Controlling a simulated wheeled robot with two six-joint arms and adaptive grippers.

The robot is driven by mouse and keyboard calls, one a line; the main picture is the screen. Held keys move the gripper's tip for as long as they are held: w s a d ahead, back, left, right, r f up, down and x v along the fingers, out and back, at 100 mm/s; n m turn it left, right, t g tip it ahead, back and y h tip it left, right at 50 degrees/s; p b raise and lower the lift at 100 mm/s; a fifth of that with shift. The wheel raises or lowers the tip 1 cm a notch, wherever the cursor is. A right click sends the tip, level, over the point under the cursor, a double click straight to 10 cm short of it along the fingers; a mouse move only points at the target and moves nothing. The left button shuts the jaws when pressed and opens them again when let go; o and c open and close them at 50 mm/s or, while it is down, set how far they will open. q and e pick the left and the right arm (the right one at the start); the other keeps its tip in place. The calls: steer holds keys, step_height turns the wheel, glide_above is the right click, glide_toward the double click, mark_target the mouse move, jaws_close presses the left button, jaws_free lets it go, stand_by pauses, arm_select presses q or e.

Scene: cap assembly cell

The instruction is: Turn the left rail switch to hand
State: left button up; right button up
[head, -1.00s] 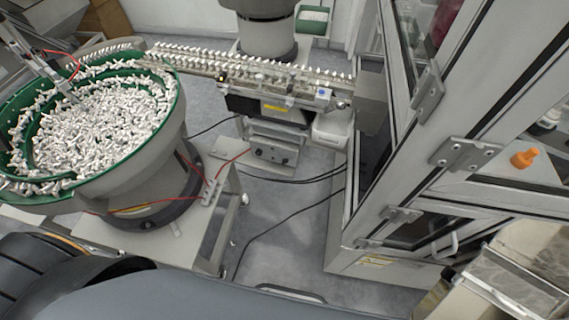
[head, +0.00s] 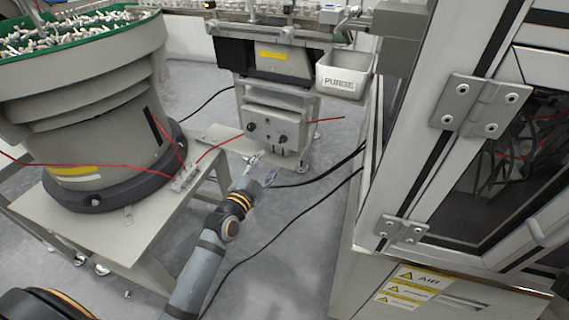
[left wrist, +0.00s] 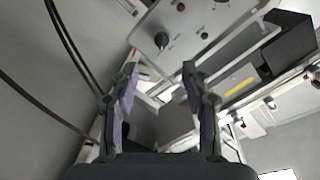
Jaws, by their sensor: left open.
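The control box (head: 270,128) under the rail carries two dark knobs, a left one (head: 251,126) and a right one (head: 283,139). My left gripper (head: 262,167) is open and empty, in front of and below the box, apart from it. The left wrist view shows the tilted panel (left wrist: 188,24) beyond my open fingers (left wrist: 160,68), with one dark knob (left wrist: 161,40) just above the gap between the tips. The knob's setting and the lettering are too small to read. My right gripper is out of view.
A bowl feeder (head: 90,110) full of white parts stands on a table at the left. A white PURGE bin (head: 343,82) hangs right of the box. A framed cabinet (head: 400,190) bounds the right. Red and black cables run nearby.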

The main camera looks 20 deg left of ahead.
mark_target(282, 142)
arm_select(q)
steer(key=w, duration=0.3)
steer(key=w+d, duration=0.1)
steer(key=w, duration=0.3)
steer(key=w+b, duration=0.1)
steer(key=w, duration=0.2)
steer(key=shift+w+d+r, duration=0.15)
steer(key=shift+w+d, duration=0.05)
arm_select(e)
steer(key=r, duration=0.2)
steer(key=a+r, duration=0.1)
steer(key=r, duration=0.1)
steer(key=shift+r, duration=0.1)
arm_select(q)
jaws_close()
